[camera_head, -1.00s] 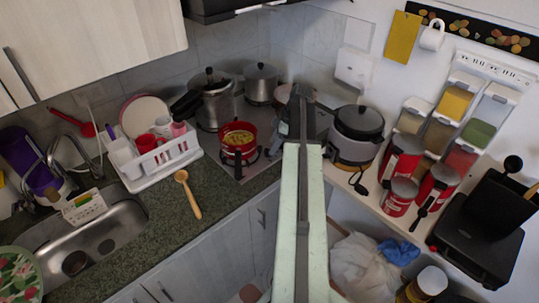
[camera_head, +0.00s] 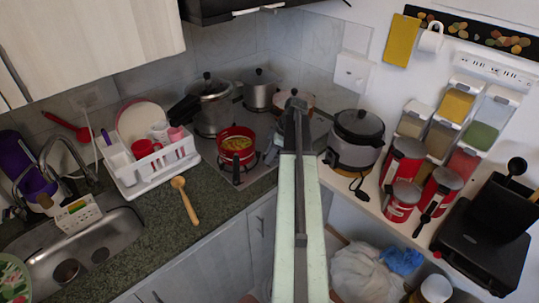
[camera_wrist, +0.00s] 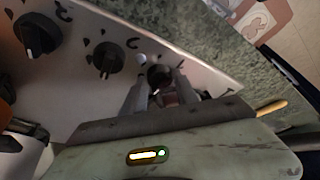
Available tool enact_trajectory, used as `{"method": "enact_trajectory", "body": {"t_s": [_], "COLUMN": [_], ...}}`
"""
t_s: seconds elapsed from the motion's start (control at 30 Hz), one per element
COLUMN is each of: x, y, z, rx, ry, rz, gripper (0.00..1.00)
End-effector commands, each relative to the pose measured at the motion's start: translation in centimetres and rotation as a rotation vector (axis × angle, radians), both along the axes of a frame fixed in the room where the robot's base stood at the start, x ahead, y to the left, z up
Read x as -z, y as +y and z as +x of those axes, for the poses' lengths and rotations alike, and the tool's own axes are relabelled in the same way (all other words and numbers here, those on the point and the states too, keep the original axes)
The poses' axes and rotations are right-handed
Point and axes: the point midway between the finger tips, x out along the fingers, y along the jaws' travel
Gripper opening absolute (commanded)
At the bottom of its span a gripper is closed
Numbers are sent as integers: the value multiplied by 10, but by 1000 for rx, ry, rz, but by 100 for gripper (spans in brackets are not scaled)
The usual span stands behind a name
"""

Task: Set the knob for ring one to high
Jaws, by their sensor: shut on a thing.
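The stove's light control panel (camera_wrist: 75,80) fills the upper left of the wrist view. Two dark knobs stand free on it, one at the far left (camera_wrist: 38,35) and one nearer the middle (camera_wrist: 106,58). A third dark knob (camera_wrist: 159,75) is between the fingers of my gripper (camera_wrist: 161,88), which is shut on it. The fingers hide part of this knob, and its pointer and setting cannot be read. In the head view my gripper (camera_head: 297,112) is at the stove (camera_head: 248,178), and my arm hides the held knob. I cannot tell which ring each knob serves.
A red pot (camera_head: 237,150) and a pressure cooker (camera_head: 210,103) stand on the stove. A rice cooker (camera_head: 355,138) is right of my arm. A wooden spoon (camera_head: 186,199) lies on the dark counter, beside a white dish rack (camera_head: 150,170).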

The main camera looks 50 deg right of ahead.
Motion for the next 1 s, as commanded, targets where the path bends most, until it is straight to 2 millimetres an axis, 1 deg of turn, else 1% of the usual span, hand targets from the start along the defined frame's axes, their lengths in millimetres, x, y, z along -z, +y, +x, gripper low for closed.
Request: {"method": "enact_trajectory", "body": {"t_s": [0.27, 0.7, 1.0], "x": [0, 0, 0], "y": [4, 7, 8], "z": [-1, -2, -2], "rx": [170, 555, 739], "ry": [-3, -2, -1], "rz": [1, 2, 0], "gripper": [0, 0, 0]}}
